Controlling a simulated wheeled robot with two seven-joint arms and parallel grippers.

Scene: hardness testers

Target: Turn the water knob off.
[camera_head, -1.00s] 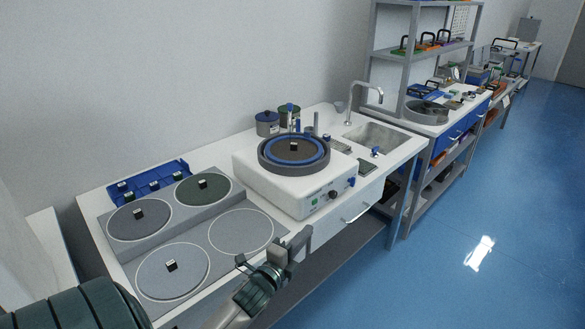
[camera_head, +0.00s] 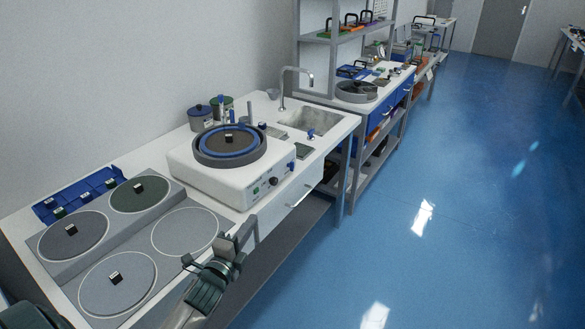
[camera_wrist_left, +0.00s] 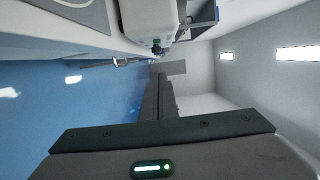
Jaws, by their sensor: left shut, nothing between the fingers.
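A white polishing machine (camera_head: 232,167) with a dark round platen stands on the counter. Its front panel carries a black knob (camera_head: 273,181) and, at the right end, a small blue knob (camera_head: 291,167). Another small blue knob (camera_head: 311,134) sits at the sink's front edge. Which one is the water knob is not labelled legibly. My left gripper (camera_head: 245,232) is shut and empty, in front of the counter, lower left of the panel and apart from the knobs. My right gripper is not in view.
A sink (camera_head: 312,119) with a tall faucet (camera_head: 284,88) lies beyond the machine. Round grey discs (camera_head: 186,231) and a blue tray (camera_head: 78,194) are at the left. A drawer handle (camera_head: 299,198) juts from the counter front. The blue floor (camera_head: 400,200) is clear.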

